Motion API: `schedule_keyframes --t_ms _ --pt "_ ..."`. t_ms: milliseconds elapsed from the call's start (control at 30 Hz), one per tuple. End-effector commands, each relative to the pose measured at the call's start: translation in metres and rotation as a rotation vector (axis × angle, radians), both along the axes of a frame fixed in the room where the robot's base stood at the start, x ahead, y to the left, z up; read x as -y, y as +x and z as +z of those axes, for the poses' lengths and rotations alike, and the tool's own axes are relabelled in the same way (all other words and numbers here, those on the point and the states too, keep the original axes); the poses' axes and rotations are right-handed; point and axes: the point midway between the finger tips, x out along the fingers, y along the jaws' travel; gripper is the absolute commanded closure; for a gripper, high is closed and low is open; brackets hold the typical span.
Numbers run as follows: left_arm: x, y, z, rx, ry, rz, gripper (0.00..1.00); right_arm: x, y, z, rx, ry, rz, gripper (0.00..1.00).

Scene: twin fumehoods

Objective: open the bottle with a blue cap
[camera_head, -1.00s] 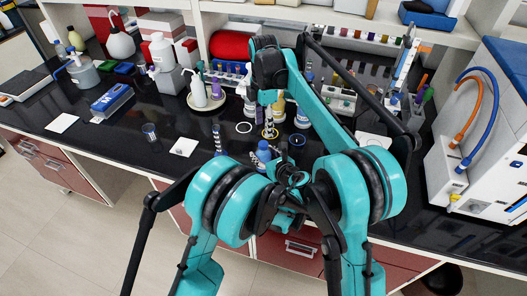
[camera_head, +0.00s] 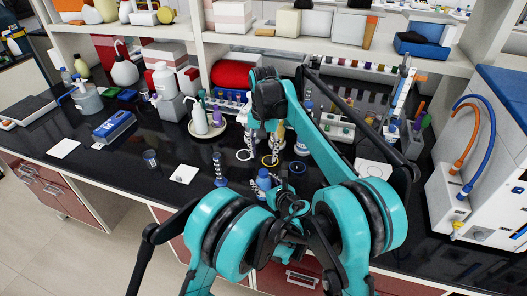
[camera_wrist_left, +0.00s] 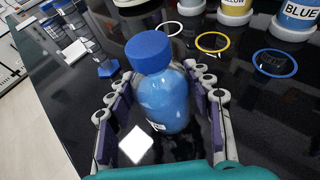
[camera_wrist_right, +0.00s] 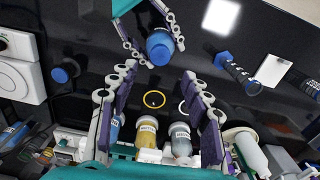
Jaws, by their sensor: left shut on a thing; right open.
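The bottle (camera_wrist_left: 165,105) is translucent blue with a blue cap (camera_wrist_left: 147,50). In the left wrist view it stands between the fingers of my left gripper (camera_wrist_left: 160,82), which is shut on its body, with the cap above the fingers. In the head view the bottle (camera_head: 264,180) is near the front of the black bench, partly hidden by my left arm. My right gripper (camera_wrist_right: 158,72) is open and empty, pointing down. In the right wrist view the blue cap (camera_wrist_right: 159,44) is just beyond its fingertips, not between them.
Coloured rings (camera_wrist_left: 213,42) and labelled bottles (camera_wrist_left: 234,8) are behind the bottle. A blue-based cylinder (camera_head: 220,170) and a small dark cup (camera_head: 150,159) stand to the left. A white machine with hoses (camera_head: 450,195) is at the right. The front-left bench is mostly clear.

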Motion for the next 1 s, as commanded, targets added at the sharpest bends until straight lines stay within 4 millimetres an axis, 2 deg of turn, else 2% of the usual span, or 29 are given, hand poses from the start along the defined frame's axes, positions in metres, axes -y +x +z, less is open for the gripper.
schedule_keyframes --t_ms 400,600,833,1000 --pt "0.0 0.0 -0.001 -0.001 -0.002 0.0 1.0 0.0 0.0 0.0 0.0 -0.002 -1.041 0.52" --pt "0.0 0.0 -0.001 -0.001 -0.002 0.0 1.0 0.0 0.0 0.0 0.001 -0.002 -1.419 0.52" --pt "0.0 0.0 -0.001 -0.001 -0.002 0.0 1.0 0.0 0.001 -0.002 0.001 -0.003 -1.602 0.52" --pt "0.0 0.0 -0.001 -0.001 -0.002 0.0 1.0 0.0 0.001 -0.021 0.001 -0.003 -1.616 0.52"
